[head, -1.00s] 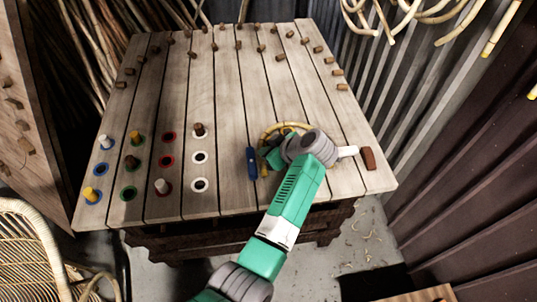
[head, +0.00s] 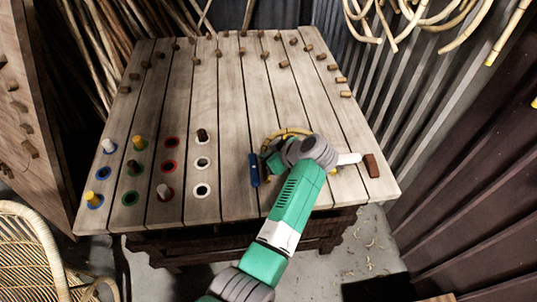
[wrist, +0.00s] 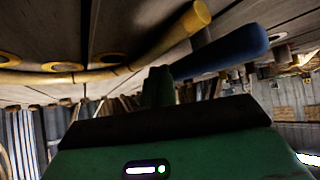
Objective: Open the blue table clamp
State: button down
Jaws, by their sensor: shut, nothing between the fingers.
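The blue table clamp (head: 254,169) stands on the wooden bench, left of my arm. In the wrist view, a long blue clamp part (wrist: 225,50) shows at the upper right. A bent rattan pole (head: 287,132) curves on the bench behind my wrist; its pale yellow end (wrist: 200,14) passes close to the blue part in the wrist view. My gripper (wrist: 158,85) is shut and empty, its green fingertips below the pole and left of the blue part. In the head view my arm hides most of the gripper. I cannot tell whether it touches the clamp.
Several coloured peg holes with pegs, including a yellow peg (head: 93,199), lie at the bench's left. Wooden pegs (head: 284,64) stand toward the back. A brown block (head: 371,165) lies at the right edge. Bare slats lie between the white-ringed holes and the clamp.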

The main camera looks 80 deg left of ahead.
jog(key=w+b, duration=0.2)
jog(key=w+f+b, duration=0.1)
jog(key=w+b, duration=0.1)
jog(key=shift+d, duration=0.15)
jog(key=w+r+p, duration=0.2)
jog(key=w+r, duration=0.5)
jog(key=shift+w+d+r, duration=0.2)
jog(key=shift+d+r, duration=0.1)
jog(key=shift+r, duration=0.05)
